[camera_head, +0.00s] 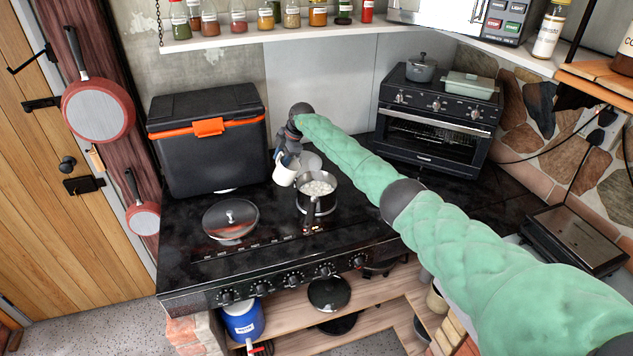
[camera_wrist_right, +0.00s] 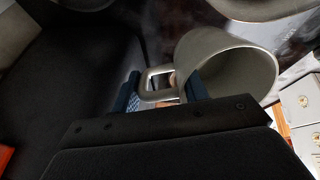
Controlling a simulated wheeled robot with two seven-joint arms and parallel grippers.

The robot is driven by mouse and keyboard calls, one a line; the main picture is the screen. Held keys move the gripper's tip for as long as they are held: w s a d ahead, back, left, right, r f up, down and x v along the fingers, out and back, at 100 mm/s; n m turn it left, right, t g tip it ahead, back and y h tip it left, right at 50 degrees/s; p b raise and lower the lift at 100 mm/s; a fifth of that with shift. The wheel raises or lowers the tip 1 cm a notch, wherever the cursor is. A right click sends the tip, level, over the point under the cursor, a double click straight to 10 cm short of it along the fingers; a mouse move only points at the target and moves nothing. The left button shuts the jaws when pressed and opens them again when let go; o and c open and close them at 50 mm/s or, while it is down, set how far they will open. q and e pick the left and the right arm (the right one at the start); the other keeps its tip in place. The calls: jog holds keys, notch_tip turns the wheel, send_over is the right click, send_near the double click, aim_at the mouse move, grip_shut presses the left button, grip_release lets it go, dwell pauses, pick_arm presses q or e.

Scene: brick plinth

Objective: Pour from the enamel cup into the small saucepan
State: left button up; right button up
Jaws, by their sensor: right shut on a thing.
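The white enamel cup (camera_head: 285,173) is held just left of the small saucepan's rim, near its back-left side, and looks tilted. My right gripper (camera_wrist_right: 162,88) is shut on the cup's handle. In the right wrist view the cup (camera_wrist_right: 228,72) lies tilted with its mouth facing right, and the grey inside wall that shows looks bare. My left gripper is not in view.
A black cooler box with an orange latch (camera_head: 209,127) stands behind. A pale round thing (camera_head: 311,160) is partly hidden behind the saucepan. A small oven (camera_head: 437,120) stands at back right. My right arm spans the right side.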

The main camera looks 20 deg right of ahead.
jog(key=shift+w+a+f+h+b, duration=0.25)
jog(key=shift+a+f+h+b, duration=0.15)
jog(key=shift+a+h+b, duration=0.15)
notch_tip(320, 180, up, 3)
jog(key=shift+f+p, duration=0.2)
jog(key=shift+p, duration=0.75)
notch_tip(320, 180, up, 3)
jog(key=shift+a+f+g+h, duration=0.1)
jog(key=shift+g+h, duration=0.15)
jog(key=shift+g, duration=0.05)
notch_tip(320, 180, up, 16)
jog(key=a+g+h, duration=0.1)
jog(key=a+h, duration=0.1)
jog(key=h, duration=0.1)
jog(key=shift+w+a, duration=0.15)
jog(key=shift+w, duration=0.3)
